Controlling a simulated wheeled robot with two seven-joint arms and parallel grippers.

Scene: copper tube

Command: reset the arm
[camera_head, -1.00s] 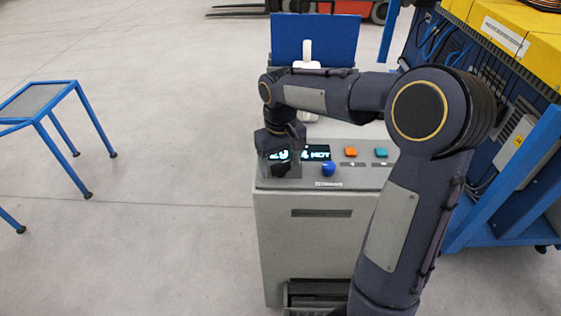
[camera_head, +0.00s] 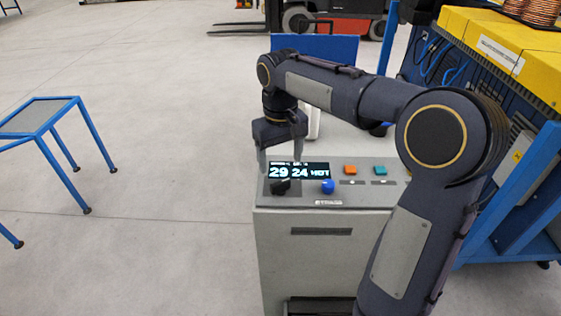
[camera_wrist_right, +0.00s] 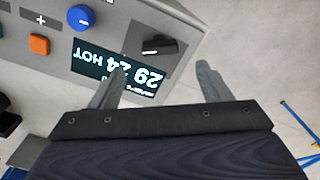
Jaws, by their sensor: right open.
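My right arm comes in from the lower right of the head view and bends over a grey control cabinet (camera_head: 310,245). My right gripper (camera_head: 281,158) points down with its fingers apart and empty, at the left end of the cabinet's panel. In the right wrist view, the right gripper (camera_wrist_right: 160,86) shows two spread fingers with nothing between them. The black knob (camera_wrist_right: 158,46) lies beyond the fingertips, apart from them. The display (camera_head: 300,171) reads 29, 24 and HOT. My left gripper is not in view.
The panel also has a blue knob (camera_head: 328,186), an orange button (camera_head: 350,170) and a teal button (camera_head: 380,170). A blue-framed table (camera_head: 37,118) stands at the left. A blue rack with yellow parts (camera_head: 505,45) stands at the right. Open floor lies between table and cabinet.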

